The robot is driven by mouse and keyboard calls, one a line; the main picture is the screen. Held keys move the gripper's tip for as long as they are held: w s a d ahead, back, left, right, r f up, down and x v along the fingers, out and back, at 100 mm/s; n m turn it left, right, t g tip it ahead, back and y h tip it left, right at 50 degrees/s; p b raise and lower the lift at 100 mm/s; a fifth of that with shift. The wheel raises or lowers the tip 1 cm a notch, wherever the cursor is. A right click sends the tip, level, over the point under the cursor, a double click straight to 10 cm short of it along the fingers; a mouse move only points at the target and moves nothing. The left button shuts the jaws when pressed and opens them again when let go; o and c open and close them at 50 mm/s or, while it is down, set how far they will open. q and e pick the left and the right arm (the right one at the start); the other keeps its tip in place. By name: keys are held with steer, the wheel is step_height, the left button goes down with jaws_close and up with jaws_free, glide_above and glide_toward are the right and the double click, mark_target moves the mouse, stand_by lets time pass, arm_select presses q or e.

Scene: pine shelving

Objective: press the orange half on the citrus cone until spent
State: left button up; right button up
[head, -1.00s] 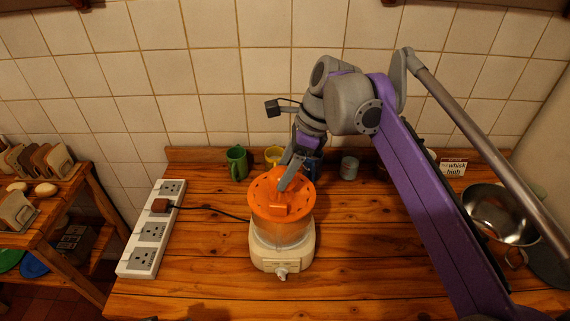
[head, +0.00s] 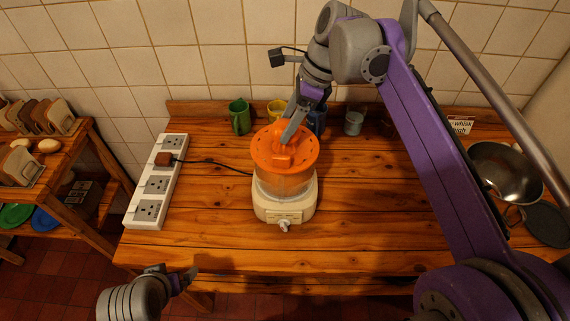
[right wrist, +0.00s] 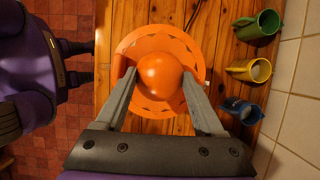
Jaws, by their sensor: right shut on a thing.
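The juicer (head: 285,205) stands on the wooden counter, with a cream base, a clear bowl and a wide orange top (head: 262,150). The orange top also shows in the right wrist view (right wrist: 140,48). The orange half (right wrist: 160,75) sits dome up over the middle of the top. The citrus cone is hidden beneath it. My right gripper (right wrist: 158,78) is shut on the orange half from above; in the head view its fingers (head: 286,138) partly cover it. My left gripper (head: 178,276) is low at the counter's front edge, empty, its fingers apart.
A white power strip (head: 150,205) lies left of the juicer, with a plugged cable. Green (head: 239,116), yellow (head: 277,108) and blue (head: 317,120) mugs and a grey cup (head: 354,123) stand near the wall. A metal bowl (head: 505,172) is at right. A side rack (head: 75,170) holds bread.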

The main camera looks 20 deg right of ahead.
arm_select(q)
steer(key=shift+s+f+b, duration=0.25)
steer(key=shift+f+b, duration=0.1)
steer(key=shift+f, duration=0.2)
steer(key=shift+s+f+b, duration=0.2)
steer(key=shift+f+b, duration=0.15)
steer(key=shift+f, duration=0.15)
arm_select(e)
steer(key=shift+f, duration=1.6)
steer(key=shift+f, duration=0.1)
stand_by(5.2)
